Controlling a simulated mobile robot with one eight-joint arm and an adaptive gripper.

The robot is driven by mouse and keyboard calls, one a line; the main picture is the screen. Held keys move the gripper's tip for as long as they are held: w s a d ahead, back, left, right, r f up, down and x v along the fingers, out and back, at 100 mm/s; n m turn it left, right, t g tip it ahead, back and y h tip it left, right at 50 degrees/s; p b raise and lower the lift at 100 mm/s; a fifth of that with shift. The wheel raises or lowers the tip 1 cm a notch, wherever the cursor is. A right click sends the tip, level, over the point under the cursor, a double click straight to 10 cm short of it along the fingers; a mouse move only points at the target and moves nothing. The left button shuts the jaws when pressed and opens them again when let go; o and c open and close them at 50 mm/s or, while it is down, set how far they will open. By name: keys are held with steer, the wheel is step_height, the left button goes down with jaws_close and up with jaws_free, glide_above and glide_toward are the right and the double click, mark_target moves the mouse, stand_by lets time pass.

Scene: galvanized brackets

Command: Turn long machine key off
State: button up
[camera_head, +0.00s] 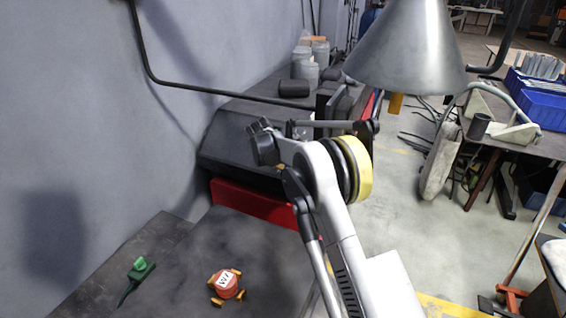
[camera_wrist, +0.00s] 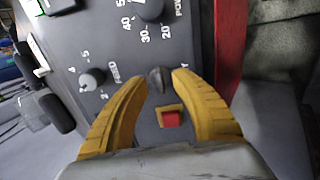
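In the wrist view, a dark grey key-like knob (camera_wrist: 160,79) stands out from the machine's grey control panel (camera_wrist: 205,45). It appears to be the long machine key. My gripper (camera_wrist: 161,82) has two yellow fingers, spread apart, with one tip on each side of the key. I see a gap beside the key, and cannot tell whether either tip touches it. In the head view, the dark machine (camera_head: 232,122) with a red front edge (camera_head: 250,203) is behind my arm.
In the wrist view, a red button (camera_wrist: 171,118) with a yellow surround lies between my fingers, below the key. A feed knob (camera_wrist: 95,79) and a power dial (camera_wrist: 151,9) are nearby. In the head view, a metal lamp shade (camera_head: 405,50) hangs right of the machine.

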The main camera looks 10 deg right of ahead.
steer(key=shift+w+d+f, duration=0.3)
steer(key=shift+w+f, duration=0.1)
steer(key=shift+f, duration=0.15)
jaws_close()
